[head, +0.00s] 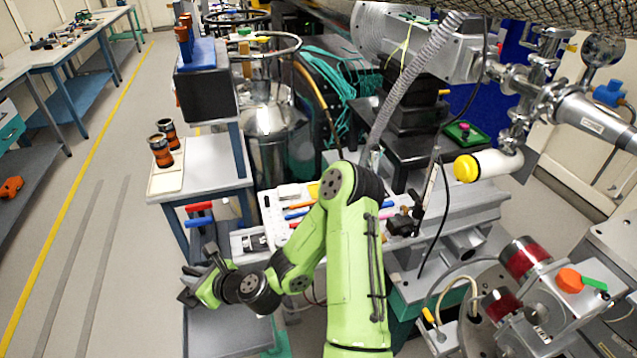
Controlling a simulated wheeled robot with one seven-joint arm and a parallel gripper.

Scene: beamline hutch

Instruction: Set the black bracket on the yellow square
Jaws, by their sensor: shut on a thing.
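My gripper (200,279) is at the lower left, at the end of my green arm, above a grey lower surface. It is shut on a small dark piece (187,298) that looks like the black bracket. The fingers and the piece are both dark, so its outline is hard to tell. I cannot make out a clear yellow square. A small yellow patch (314,190) shows at the back of the white tray (268,215), partly hidden by my arm.
Two orange-and-black cylinders (160,150) stand on a cream plate (166,182) on the side table. Red and blue tools (199,214) lie near the tray. A steel vessel (272,135) stands behind. Beamline equipment (500,90) fills the right.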

